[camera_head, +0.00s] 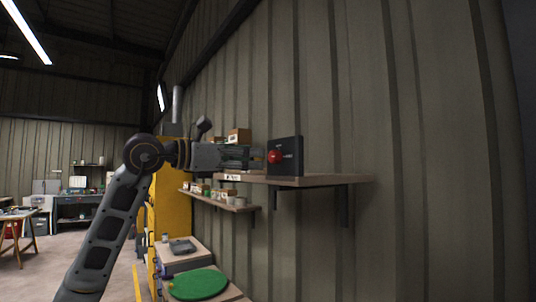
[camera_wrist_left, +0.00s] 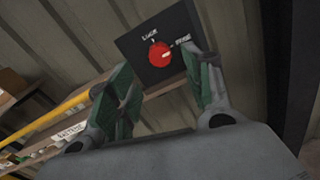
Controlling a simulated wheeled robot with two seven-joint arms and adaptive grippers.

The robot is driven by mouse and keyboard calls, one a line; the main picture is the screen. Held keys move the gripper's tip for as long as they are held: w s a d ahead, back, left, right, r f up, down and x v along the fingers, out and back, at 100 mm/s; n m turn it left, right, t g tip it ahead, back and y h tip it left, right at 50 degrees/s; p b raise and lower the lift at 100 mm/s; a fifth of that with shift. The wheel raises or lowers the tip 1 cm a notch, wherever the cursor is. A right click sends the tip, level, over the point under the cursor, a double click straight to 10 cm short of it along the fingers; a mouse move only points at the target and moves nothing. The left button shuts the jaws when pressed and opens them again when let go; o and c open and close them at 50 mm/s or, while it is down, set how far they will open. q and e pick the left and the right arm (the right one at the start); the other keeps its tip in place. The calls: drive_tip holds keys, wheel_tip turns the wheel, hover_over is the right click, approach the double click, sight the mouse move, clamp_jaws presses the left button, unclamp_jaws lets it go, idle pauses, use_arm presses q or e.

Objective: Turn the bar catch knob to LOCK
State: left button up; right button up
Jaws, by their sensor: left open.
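The bar catch knob is a red round knob (camera_head: 274,156) on a black panel (camera_head: 291,150) that stands at the wall shelf. In the left wrist view the red knob (camera_wrist_left: 159,54) sits on the black panel (camera_wrist_left: 137,45) with white lettering, LOCK at upper left and another word, seemingly FREE, at the right. The knob's pale mark points toward the right-hand word. My left gripper (camera_head: 258,157) is open, its green-padded fingers (camera_wrist_left: 163,84) pointing at the panel with the knob ahead between them. Contact with the knob cannot be told. My right gripper is out of view.
The wooden shelf (camera_head: 330,180) runs under the panel on dark brackets. A lower shelf (camera_head: 225,201) holds small jars. A cardboard box (camera_head: 239,135) sits behind my gripper. A yellow cabinet (camera_head: 172,215) and a round green top (camera_head: 199,284) stand below left.

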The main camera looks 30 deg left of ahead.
sight(271, 158)
use_arm(q)
drive_tip(key=shift+p+x, duration=0.35)
drive_tip(key=shift+x, duration=0.5)
drive_tip(key=shift+p+x, duration=0.7)
drive_tip(key=shift+x, duration=0.75)
drive_tip(key=shift+w+d+p, duration=0.3)
drive_tip(key=shift+w, duration=0.4)
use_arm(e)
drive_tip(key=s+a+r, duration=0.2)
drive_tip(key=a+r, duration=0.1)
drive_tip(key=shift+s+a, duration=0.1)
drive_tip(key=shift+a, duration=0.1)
use_arm(q)
drive_tip(key=shift+c, duration=0.2)
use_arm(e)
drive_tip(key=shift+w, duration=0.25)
use_arm(q)
drive_tip(key=c, duration=1)
